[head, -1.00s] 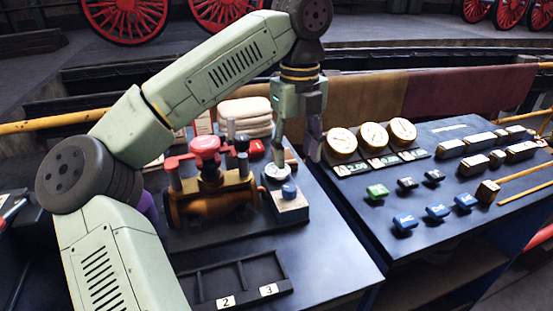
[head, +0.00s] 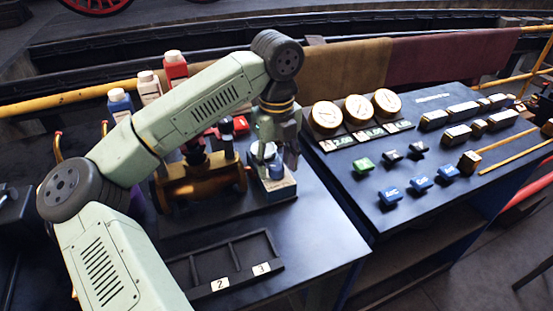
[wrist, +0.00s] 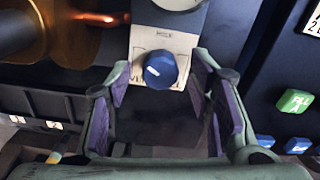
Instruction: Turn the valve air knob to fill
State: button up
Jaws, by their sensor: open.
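The valve air knob is a round blue knob (wrist: 160,70) with a short white mark, on a pale plate (wrist: 172,42) printed with lettering that looks like FILL. The white mark points toward the lower left in the wrist view. In the head view the blue knob (head: 276,172) sits on a small block (head: 277,190) beside the brass valve. My gripper (wrist: 158,72) is open, with a purple-padded finger on each side of the knob. I see gaps between knob and fingers, and cannot tell the exact height. In the head view my gripper (head: 279,158) hangs just over the block.
The brass valve body (head: 205,178) stands close on the left. A black divided tray (head: 225,265) lies in front. A console with gauges (head: 358,108) and green FILL (head: 364,165) and several blue blocks stands to the right. The bench front right of the tray is bare.

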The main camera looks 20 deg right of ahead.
jog(key=shift+f, duration=0.15)
jog(key=shift+c, duration=0.3)
grip_shut()
dwell(0.3)
